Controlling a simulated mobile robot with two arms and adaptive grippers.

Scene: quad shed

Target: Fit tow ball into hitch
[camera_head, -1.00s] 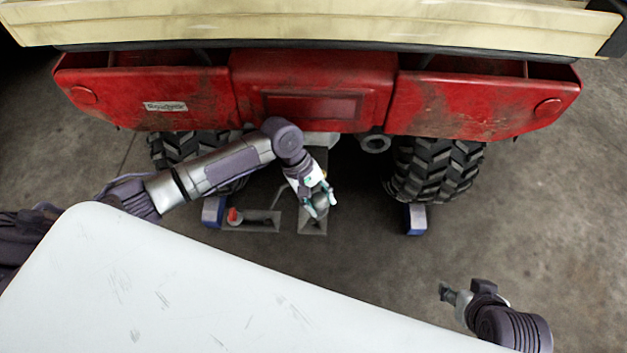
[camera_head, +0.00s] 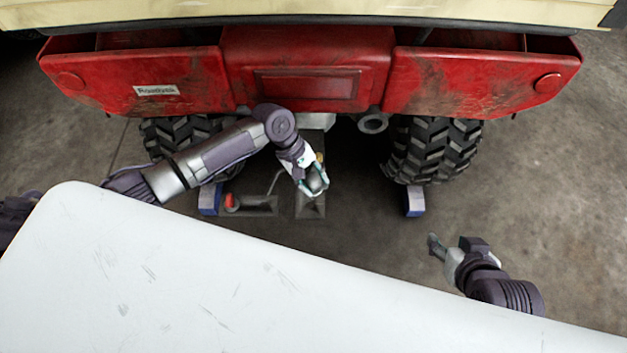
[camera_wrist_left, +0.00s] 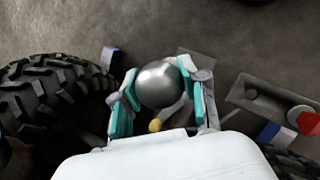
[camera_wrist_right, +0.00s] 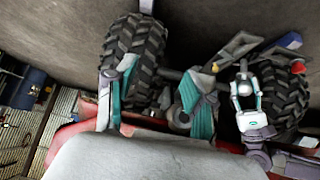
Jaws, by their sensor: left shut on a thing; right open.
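My left gripper (camera_head: 314,186) is shut on the tow ball, a grey metal ball (camera_wrist_left: 159,84) that fills the space between its fingers in the left wrist view. A small yellow-brass part (camera_wrist_left: 155,125) shows just below the ball. In the head view the gripper holds the ball behind the red quad (camera_head: 305,70), over a grey metal plate (camera_head: 310,209) low between the wheels. The hitch socket cannot be made out clearly. My right gripper (camera_head: 440,247) is open and empty, off to the right, clear of the quad.
Two knobbly tyres (camera_head: 432,150) flank the space, with blue blocks (camera_head: 414,201) by them. A bracket with a red knob (camera_head: 232,202) lies left of the plate. A round pipe end (camera_head: 373,122) sticks out under the body. A white surface (camera_head: 180,270) fills the lower left.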

